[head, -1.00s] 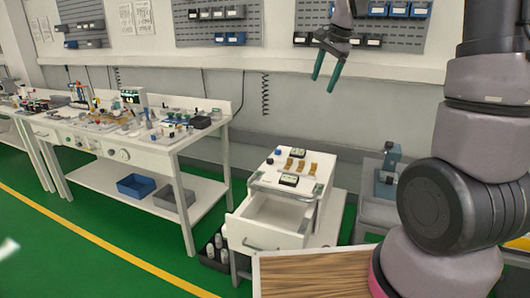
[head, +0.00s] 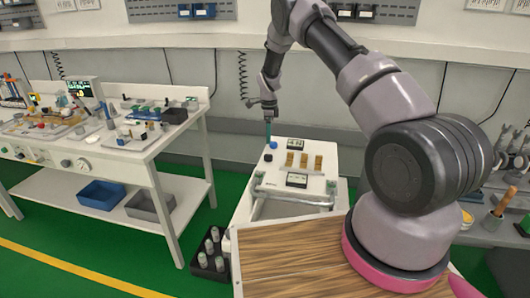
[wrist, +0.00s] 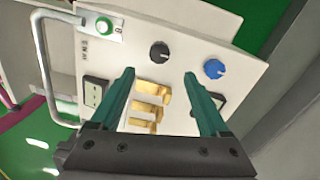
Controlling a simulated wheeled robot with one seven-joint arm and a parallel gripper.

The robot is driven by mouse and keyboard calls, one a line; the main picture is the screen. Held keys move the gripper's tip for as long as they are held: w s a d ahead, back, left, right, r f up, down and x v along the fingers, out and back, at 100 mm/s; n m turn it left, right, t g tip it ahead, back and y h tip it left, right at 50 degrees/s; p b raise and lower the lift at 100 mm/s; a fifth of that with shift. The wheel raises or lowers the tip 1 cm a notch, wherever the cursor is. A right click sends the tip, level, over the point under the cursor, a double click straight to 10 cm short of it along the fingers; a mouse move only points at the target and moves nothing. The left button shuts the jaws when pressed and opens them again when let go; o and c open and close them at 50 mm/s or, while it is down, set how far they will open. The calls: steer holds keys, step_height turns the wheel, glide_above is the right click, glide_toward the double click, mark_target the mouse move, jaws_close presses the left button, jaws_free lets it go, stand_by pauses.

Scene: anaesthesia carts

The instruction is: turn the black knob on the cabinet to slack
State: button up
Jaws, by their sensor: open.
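The black knob (wrist: 159,54) sits on the white top panel of the cabinet (wrist: 180,38), with a light pointer mark on it. In the wrist view it lies just beyond my gripper (wrist: 160,74), roughly centred between the two teal fingertips. The fingers are open with nothing between them. A blue knob (wrist: 215,68) is to its right. In the head view my gripper (head: 268,133) points down over the far left end of the cabinet top, close to the blue knob (head: 273,145); the black knob (head: 268,157) is small there. The gap between fingertips and panel is unclear.
Brass-coloured blocks (wrist: 149,105) and dark display modules (wrist: 95,92) share the panel. A workbench (head: 150,160) stands left; a bottle crate (head: 208,265) is on the floor.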

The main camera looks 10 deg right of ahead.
mark_target(268, 155)
step_height(268, 155, down, 10)
stand_by(0.4)
jaws_close()
